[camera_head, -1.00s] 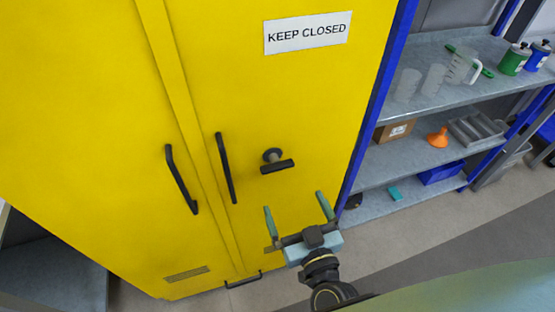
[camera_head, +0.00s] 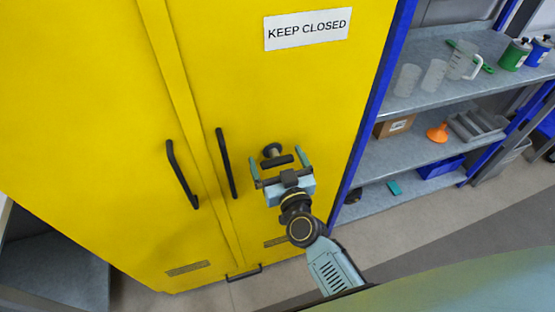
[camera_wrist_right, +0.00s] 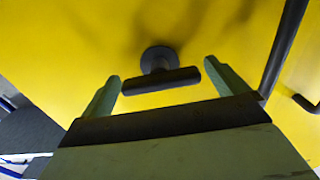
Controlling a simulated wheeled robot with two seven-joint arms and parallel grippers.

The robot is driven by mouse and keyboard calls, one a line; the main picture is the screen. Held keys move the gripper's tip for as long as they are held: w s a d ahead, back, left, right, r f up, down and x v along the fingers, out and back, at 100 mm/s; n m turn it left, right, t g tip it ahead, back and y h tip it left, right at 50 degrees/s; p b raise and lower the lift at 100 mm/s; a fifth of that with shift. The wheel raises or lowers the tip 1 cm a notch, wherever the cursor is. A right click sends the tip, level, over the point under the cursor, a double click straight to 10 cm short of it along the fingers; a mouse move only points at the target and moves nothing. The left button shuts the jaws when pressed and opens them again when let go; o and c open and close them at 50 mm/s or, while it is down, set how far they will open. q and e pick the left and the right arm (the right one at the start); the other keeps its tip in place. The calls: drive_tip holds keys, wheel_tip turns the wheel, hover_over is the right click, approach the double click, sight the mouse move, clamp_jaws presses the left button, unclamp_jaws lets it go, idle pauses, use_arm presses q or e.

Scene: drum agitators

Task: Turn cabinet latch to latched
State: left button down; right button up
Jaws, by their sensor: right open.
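The yellow cabinet (camera_head: 90,110) is closed and carries a "KEEP CLOSED" sign. Its latch (camera_head: 277,160) is a dark T-shaped handle on a round base, right of the two door handles. The latch's bar lies roughly horizontal, slightly tilted. My right gripper (camera_head: 280,164) is open in front of the latch, one finger to each side of the bar. In the right wrist view, the latch bar (camera_wrist_right: 161,81) shows just beyond and between the fingertips of the gripper (camera_wrist_right: 163,75), with gaps at both ends. I see no contact. My left gripper is out of view.
Two dark vertical door handles (camera_head: 181,175) (camera_head: 225,163) stand left of the latch. A grey shelf unit (camera_head: 440,95) with blue posts holds beakers, bottles and an orange funnel (camera_head: 437,132) on the right. Open floor (camera_head: 420,225) lies below it.

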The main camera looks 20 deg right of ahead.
drive_tip(key=c, duration=1)
drive_tip(key=shift+m, duration=0.4)
drive_tip(key=m, duration=0.3)
drive_tip(key=shift+p, duration=0.4)
drive_tip(key=m, duration=0.4)
drive_tip(key=shift+d+m, duration=0.1)
drive_tip(key=shift+m, duration=0.2)
drive_tip(key=m, duration=0.4)
drive_tip(key=shift+f+m, duration=0.1)
drive_tip(key=shift+m, duration=0.2)
drive_tip(key=m, duration=0.4)
drive_tip(key=shift+d+m+b, duration=0.1)
drive_tip(key=shift+m+b, duration=0.3)
